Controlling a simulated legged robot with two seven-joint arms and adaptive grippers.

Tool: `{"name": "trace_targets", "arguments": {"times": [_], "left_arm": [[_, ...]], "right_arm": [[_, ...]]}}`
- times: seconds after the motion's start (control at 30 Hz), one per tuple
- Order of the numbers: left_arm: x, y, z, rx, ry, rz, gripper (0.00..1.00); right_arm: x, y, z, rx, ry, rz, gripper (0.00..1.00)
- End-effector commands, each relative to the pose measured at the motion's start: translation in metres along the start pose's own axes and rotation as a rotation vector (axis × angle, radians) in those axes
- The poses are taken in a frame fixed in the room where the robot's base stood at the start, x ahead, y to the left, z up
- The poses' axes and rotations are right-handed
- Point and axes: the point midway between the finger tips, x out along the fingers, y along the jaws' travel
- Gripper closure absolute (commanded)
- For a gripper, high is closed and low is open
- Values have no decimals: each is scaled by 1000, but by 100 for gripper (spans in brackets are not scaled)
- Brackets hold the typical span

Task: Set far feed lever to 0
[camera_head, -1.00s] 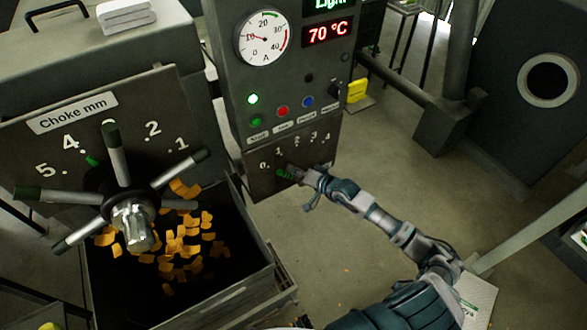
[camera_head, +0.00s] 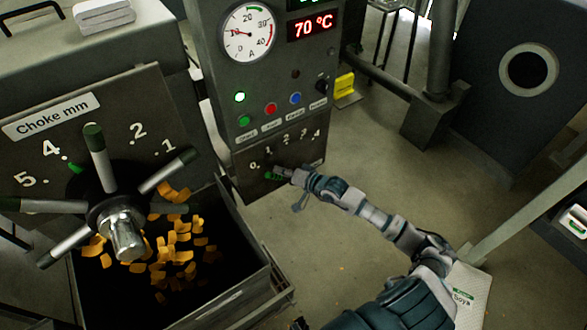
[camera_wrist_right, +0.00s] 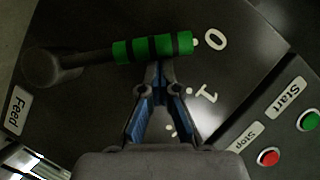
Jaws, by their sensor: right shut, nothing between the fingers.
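The feed lever (camera_head: 272,176) is on the dark lower panel under the gauge in the head view. In the right wrist view its green-and-black banded grip (camera_wrist_right: 152,48) points from the pivot at left toward the 0 label, its tip close to a white dot beside 0. My right gripper (camera_head: 285,173) is at the lever, on the side of the higher numbers. In the wrist view its closed fingertips (camera_wrist_right: 158,69) are against or just beside the grip, not around it; contact is unclear.
The Start (camera_wrist_right: 308,121) and Stop (camera_wrist_right: 268,157) buttons are close to the gripper's right in the wrist view. The choke handwheel (camera_head: 120,225) with long spokes and a bin (camera_head: 262,272) with orange pieces stand at left. Open floor (camera_head: 375,190) lies to the right.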

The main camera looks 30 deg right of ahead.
Motion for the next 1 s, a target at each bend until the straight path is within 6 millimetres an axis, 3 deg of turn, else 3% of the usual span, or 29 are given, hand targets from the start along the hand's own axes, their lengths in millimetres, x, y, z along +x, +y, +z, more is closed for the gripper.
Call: {"name": "trace_targets", "arguments": {"times": [0.2,0.63,1.0], "left_arm": [[11,6,1,-2,-1,6,60],[21,8,4,-2,-4,8,60],[21,4,4,-1,-4,5,60]], "right_arm": [[-4,-7,-34,-14,16,6,100],[-80,-12,-31,-15,12,10,100],[-104,-12,-34,-10,16,7,100]]}}
